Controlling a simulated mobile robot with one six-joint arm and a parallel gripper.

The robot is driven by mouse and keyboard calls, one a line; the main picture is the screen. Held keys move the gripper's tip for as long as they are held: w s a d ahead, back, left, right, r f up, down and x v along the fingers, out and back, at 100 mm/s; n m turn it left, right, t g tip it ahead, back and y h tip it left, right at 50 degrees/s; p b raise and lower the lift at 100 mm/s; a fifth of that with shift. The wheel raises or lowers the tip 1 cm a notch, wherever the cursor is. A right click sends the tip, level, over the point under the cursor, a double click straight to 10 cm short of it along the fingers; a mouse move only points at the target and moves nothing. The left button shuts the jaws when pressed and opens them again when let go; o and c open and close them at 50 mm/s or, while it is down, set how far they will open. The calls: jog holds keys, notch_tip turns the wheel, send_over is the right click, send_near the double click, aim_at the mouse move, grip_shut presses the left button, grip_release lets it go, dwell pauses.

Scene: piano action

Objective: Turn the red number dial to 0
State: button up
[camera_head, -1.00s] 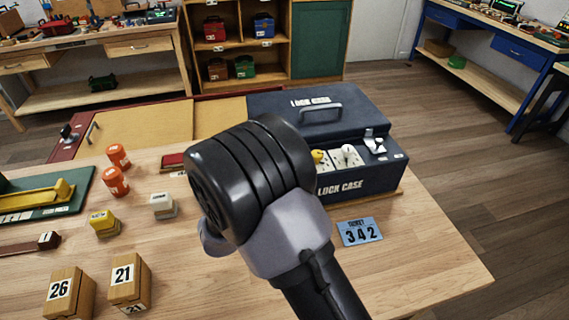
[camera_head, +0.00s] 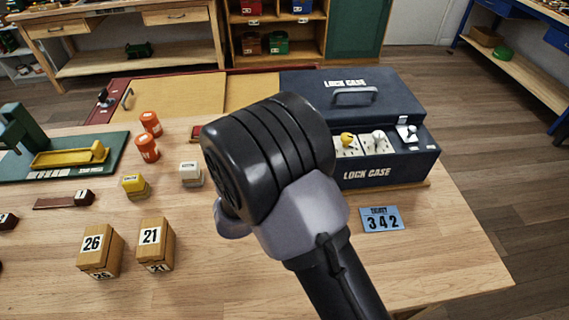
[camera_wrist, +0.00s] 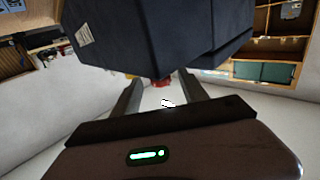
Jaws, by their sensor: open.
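The dark blue lock case (camera_head: 410,165) stands at the back right of the wooden table. Its front deck shows a yellow knob (camera_head: 347,139) and a white knob (camera_head: 378,139); my arm covers its left part. No red dial shows in the head view. In the wrist view the dark case (camera_wrist: 160,35) fills the top, and a small red part (camera_wrist: 160,83), probably the red dial, shows beyond and between my fingers; its number cannot be read. My gripper (camera_wrist: 161,88) is open with nothing visibly held. In the head view it is hidden behind my arm.
A blue card reading 342 (camera_head: 382,218) lies in front of the case. Wooden blocks 26 (camera_head: 98,250) and 21 (camera_head: 155,243), orange containers (camera_head: 148,148), and yellow (camera_head: 134,186) and white (camera_head: 191,174) stamps stand left. The table's front right is clear.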

jog(key=p+v, duration=0.3)
jog(key=v, duration=1.1)
jog(key=shift+a, duration=0.15)
jog(key=shift+s, duration=0.1)
jog(key=w+d+r+m+g+y, duration=0.2)
jog(key=w+d+r+g+y, duration=0.15)
jog(key=w+r+y, duration=0.8)
jog(key=s+d+r+n+g+y, duration=0.1)
jog(key=s+d+r+n, duration=0.15)
jog(key=s, duration=0.35)
jog(key=s+d+r+n+g+y, duration=0.1)
jog(key=s+d+r+y, duration=0.15)
jog(key=s, duration=0.35)
jog(key=s+d+f+g+h, duration=0.1)
jog(key=s+d+g, duration=0.1)
jog(key=s+d, duration=0.2)
jog(key=s+d+f+g+h, duration=0.1)
jog(key=s+d, duration=0.4)
jog(key=s, duration=0.6)
jog(key=shift+f+n+g+h, duration=0.35)
jog(key=shift+f+n+h, duration=0.15)
jog(key=shift+f, duration=0.15)
